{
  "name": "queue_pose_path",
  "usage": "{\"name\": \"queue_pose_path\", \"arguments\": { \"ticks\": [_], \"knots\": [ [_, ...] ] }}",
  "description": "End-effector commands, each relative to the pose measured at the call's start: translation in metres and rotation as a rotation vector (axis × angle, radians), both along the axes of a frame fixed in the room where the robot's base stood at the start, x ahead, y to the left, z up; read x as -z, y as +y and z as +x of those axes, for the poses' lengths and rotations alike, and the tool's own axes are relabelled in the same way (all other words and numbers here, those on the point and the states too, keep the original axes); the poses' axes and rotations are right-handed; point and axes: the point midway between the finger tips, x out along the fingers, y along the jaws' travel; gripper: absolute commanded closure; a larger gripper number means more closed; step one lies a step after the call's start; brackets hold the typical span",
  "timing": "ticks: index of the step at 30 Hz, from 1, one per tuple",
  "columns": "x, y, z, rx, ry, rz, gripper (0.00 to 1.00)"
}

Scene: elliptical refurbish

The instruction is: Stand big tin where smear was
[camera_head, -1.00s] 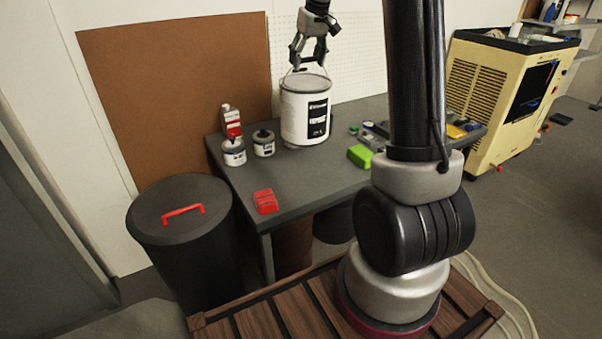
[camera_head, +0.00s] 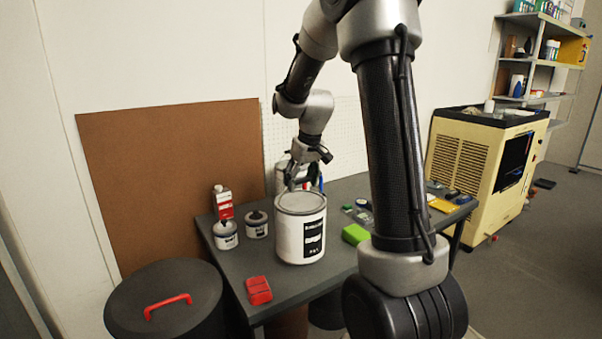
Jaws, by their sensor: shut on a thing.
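The big tin (camera_head: 289,240) is white with a black label and a grey lid. It is upright over the middle of the dark worktable (camera_head: 285,287), and its base appears to touch the top. My gripper (camera_head: 304,187) is right above the lid, fingers pointing down, shut on the tin's wire handle, which is hard to make out now. No smear shows on the visible part of the tabletop; the tin hides the patch beneath and behind it.
Another pale tin (camera_head: 281,177) stands behind, partly hidden by my gripper. A black bin (camera_head: 185,310) is front left.

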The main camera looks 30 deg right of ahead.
Motion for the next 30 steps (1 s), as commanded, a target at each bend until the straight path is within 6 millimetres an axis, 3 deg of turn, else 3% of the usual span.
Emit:
{"name": "queue_pose_path", "arguments": {
  "ticks": [5, 13, 26, 27, 30],
  "knots": [
    [0.005, -0.001, 0.002, 0.0, -0.008, -0.002, 1.0],
    [0.034, -0.001, 0.002, -0.001, -0.007, -0.002, 1.0],
    [0.038, -0.001, 0.002, -0.001, -0.009, -0.003, 1.0],
    [0.041, 0.0, 0.0, -0.001, -0.002, -0.001, 0.31],
    [0.041, 0.0, 0.0, -0.001, -0.002, -0.001, 0.17]
  ]
}}
